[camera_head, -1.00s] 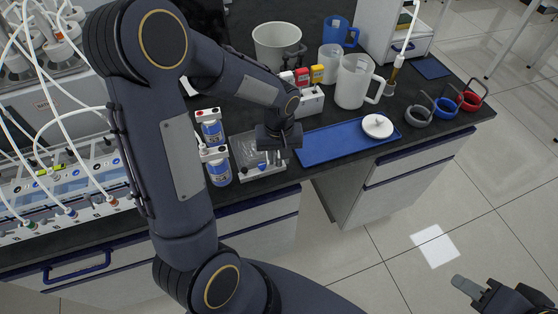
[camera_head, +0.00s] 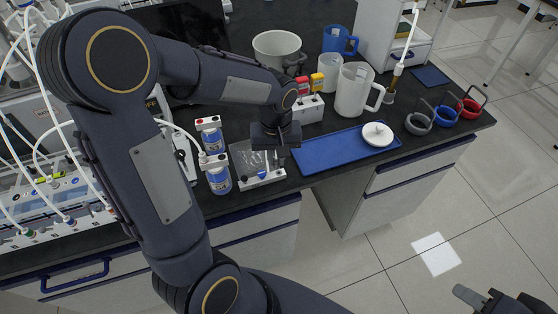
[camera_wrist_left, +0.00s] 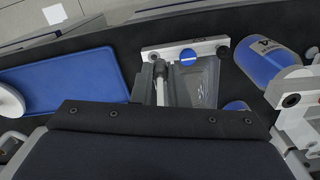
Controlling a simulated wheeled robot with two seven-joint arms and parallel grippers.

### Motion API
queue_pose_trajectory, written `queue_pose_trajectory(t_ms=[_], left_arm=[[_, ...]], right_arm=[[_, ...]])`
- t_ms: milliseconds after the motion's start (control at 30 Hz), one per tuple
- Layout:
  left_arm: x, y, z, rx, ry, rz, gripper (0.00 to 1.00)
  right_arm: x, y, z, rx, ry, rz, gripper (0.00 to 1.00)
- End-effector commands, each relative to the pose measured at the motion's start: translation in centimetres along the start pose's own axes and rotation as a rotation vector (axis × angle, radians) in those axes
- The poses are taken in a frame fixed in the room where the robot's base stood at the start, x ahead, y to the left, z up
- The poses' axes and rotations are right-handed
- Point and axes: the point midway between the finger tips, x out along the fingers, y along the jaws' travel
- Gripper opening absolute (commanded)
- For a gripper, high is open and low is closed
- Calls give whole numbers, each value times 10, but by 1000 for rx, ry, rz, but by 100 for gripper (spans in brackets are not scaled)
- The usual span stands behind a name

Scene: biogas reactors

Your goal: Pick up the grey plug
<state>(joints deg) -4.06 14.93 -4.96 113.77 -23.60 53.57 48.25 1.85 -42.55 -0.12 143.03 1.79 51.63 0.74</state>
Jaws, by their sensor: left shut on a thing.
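The grey plug (camera_wrist_left: 160,68) is a dark cap in the left wrist view, on a pale stem beside a white bar (camera_wrist_left: 186,49) with a round blue cap (camera_wrist_left: 188,57). A clear bag (camera_wrist_left: 204,82) lies below the bar; the bar (camera_head: 262,180) also shows in the head view. My left gripper (camera_wrist_left: 160,84) is shut around the plug's stem, close to the bar. In the head view my left gripper (camera_head: 275,152) is above the bag, and its wrist hides the plug. My right gripper (camera_head: 478,296) is at the lower right, partly cut off, away from the bench.
A blue tray (camera_head: 325,160) with a white round lid (camera_head: 377,135) lies right of the bag. Blue-and-white bottles (camera_head: 218,178) stand close on its left. The bench's front edge is near.

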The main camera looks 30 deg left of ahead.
Motion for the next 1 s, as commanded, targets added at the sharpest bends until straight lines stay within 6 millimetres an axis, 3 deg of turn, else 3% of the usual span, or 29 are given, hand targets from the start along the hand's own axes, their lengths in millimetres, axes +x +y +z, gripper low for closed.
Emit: queue_pose_trajectory(t_ms=[167,300,500,700,1000], left_arm=[[-45,-19,31,0,8,8,0],[-58,-39,62,-1,5,6,0],[-74,-58,91,0,4,3,0],[-80,-66,104,-1,1,2,0],[-81,-67,105,-1,0,1,0]], right_arm=[[4,2,2,0,0,0,36],[8,4,4,0,0,0,36],[10,5,5,0,0,0,36],[11,5,6,0,0,0,36],[11,5,6,0,0,0,36]])
